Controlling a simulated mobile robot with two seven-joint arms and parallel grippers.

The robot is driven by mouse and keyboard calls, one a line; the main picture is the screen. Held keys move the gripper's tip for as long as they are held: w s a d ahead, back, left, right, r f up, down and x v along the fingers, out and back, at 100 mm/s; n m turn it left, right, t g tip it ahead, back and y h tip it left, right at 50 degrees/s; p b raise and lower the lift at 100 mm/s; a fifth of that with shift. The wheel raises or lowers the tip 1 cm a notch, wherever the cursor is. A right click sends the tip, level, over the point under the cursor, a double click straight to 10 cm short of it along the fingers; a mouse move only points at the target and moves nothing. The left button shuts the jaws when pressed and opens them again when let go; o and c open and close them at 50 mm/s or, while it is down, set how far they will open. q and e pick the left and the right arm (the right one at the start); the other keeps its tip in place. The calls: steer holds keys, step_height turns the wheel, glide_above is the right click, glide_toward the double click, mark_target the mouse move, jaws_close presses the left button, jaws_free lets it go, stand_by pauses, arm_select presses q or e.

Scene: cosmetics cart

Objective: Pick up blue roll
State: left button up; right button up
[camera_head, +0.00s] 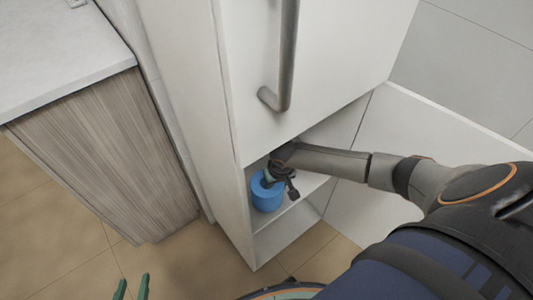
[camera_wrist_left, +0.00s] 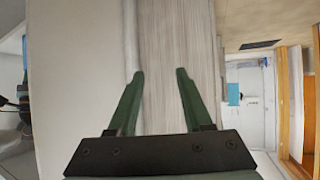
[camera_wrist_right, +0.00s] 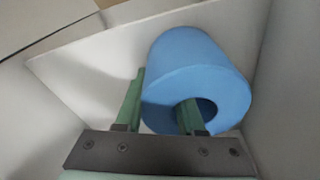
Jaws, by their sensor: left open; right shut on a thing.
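The blue roll (camera_head: 266,194) stands at the left front of a shelf inside the open lower part of a white cabinet. In the right wrist view the blue roll (camera_wrist_right: 195,70) fills the upper middle. My right gripper (camera_wrist_right: 160,105) is shut on its wall, one finger in the roll's hole and the other along its outer side. In the head view my right gripper (camera_head: 275,176) reaches into the cabinet from the right and partly covers the roll's top. My left gripper (camera_head: 132,287) shows at the bottom edge, and in the left wrist view (camera_wrist_left: 160,85) it is open and empty.
The white cabinet (camera_head: 310,60) has a grey bar handle (camera_head: 284,70) above the opening. An open white door (camera_head: 410,150) lies at the right. A wood-fronted counter (camera_head: 105,150) stands at the left, with tiled floor (camera_head: 60,250) free in front.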

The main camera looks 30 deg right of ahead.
jaws_close()
steer(key=shift+r, duration=0.1)
stand_by(0.3)
